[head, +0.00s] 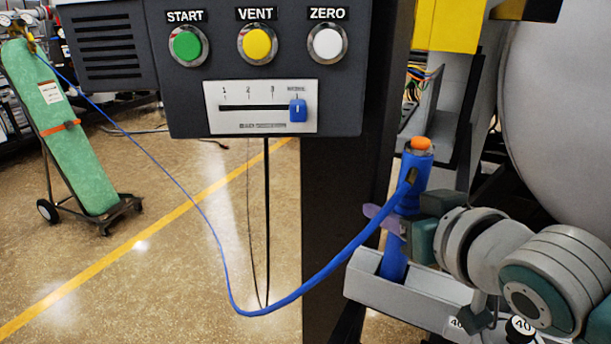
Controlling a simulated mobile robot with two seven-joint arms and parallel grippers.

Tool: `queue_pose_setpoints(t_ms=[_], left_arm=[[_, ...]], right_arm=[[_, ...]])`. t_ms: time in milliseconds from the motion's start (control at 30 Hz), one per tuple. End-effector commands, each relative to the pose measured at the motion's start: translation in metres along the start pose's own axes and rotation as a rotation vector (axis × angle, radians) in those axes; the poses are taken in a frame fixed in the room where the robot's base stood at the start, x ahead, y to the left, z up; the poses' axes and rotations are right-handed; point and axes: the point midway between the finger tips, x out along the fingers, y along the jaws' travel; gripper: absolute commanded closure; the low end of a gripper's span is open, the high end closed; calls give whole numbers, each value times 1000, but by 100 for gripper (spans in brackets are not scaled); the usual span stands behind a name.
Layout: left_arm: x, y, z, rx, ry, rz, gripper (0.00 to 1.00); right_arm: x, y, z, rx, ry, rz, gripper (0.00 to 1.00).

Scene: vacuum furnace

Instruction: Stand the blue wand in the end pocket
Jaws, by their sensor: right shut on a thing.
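The blue wand (394,262) stands nearly upright at the right of the head view, with an orange tip (421,143) on top. A blue hose runs from its upper part down and to the left. My right gripper (403,214) comes in from the right and is shut on the wand's middle. The wand's lower end is at the left end of the grey pocketed rack (398,301), behind its front wall. I cannot tell whether it is seated at the bottom of the end pocket. My left gripper is not in view.
A dark control panel (352,70) with green, yellow and white buttons and a blue slider (298,110) hangs left of the wand. The hose loops down over open floor. A green cylinder (62,130) stands on a cart at left. A large grey vessel (565,110) is at right.

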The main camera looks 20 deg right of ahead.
Motion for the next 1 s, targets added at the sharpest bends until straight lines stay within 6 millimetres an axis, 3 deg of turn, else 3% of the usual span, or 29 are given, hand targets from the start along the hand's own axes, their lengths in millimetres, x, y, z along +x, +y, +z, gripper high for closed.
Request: queue_pose_setpoints(t_ms=[733,767,1000], left_arm=[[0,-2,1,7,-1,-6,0],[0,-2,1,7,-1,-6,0],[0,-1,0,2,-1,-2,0]], right_arm=[[2,0,2,1,2,0,100],[2,0,2,0,2,0,58],[1,0,3,0,1,0,31]])
